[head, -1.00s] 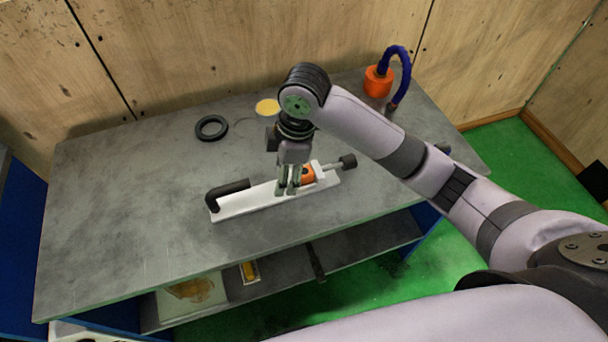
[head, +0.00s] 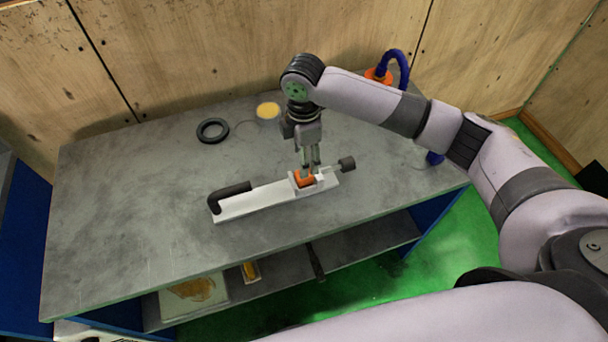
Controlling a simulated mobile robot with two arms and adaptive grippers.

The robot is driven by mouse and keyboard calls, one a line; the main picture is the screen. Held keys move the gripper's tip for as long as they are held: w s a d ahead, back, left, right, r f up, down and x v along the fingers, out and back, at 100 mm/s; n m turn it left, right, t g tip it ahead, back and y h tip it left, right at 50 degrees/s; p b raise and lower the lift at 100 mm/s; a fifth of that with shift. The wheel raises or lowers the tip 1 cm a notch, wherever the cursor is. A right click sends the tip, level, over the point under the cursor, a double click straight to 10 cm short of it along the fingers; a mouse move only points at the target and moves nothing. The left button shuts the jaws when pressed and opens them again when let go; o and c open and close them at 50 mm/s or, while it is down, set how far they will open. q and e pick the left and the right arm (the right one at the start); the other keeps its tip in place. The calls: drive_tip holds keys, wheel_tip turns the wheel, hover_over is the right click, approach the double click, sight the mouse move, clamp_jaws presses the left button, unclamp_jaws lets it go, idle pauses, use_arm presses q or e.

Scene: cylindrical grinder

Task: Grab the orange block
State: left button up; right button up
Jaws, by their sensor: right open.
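The orange block (head: 299,181) sits at the right part of a white fixture (head: 258,201) on the grey table. The fixture has a black handle at its left end and a dark knob at its right end. My right gripper (head: 310,172) points down right at the block, its fingers partly overlapping it in the picture. The gripper is open. Whether a finger touches the block cannot be told. My left gripper is not in view.
A black ring (head: 212,130) and a yellow disc (head: 268,110) lie toward the table's back. An orange base with a blue hose (head: 402,62) stands at the back right, partly behind my arm. The left of the grey tabletop (head: 120,210) is clear.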

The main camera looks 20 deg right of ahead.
drive_tip(key=shift+f, duration=0.8)
drive_tip(key=shift+f+p, duration=0.45)
drive_tip(key=shift+f, duration=0.2)
wheel_tip(320, 180, down, 4)
drive_tip(key=shift+w+d+f+p, duration=0.1)
drive_tip(key=shift+p, duration=0.4)
drive_tip(key=shift+c, duration=0.3)
drive_tip(key=c, duration=1.2)
